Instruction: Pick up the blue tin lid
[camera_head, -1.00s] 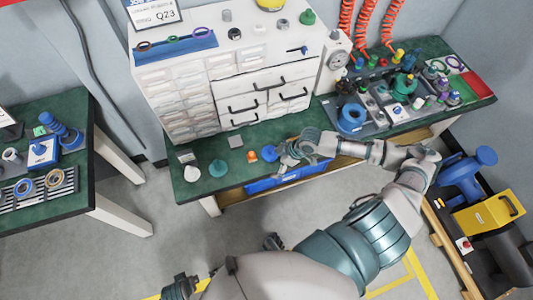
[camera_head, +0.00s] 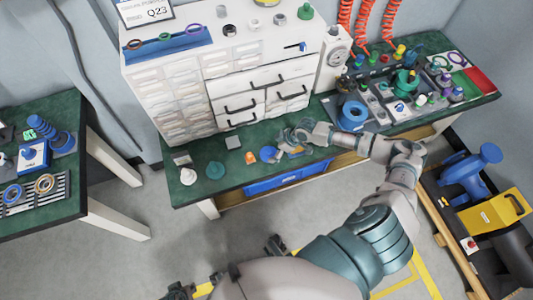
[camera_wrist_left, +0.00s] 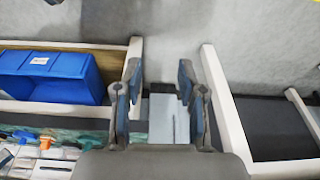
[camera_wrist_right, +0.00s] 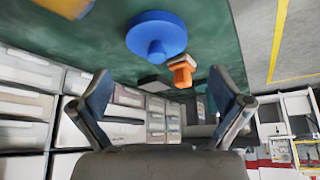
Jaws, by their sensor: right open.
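The blue tin lid (camera_head: 268,154) is a round disc near the front edge of the green bench. In the right wrist view the blue lid (camera_wrist_right: 157,38) lies on the green surface with its knob showing, beyond the fingertips. My right gripper (camera_head: 292,138) is just right of the lid in the head view. In its wrist view the right gripper (camera_wrist_right: 162,90) is open and empty, its fingers apart and clear of the lid. My left gripper (camera_wrist_left: 160,85) is open in its own wrist view, with nothing visibly held, away from the lid.
An orange piece (camera_wrist_right: 182,70) lies close beside the lid. A green round part (camera_head: 215,170), a white part (camera_head: 188,175) and a grey square (camera_head: 233,142) stand left of it. The white drawer cabinet (camera_head: 170,75) rises behind. A blue bin (camera_head: 285,180) sits below the bench top.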

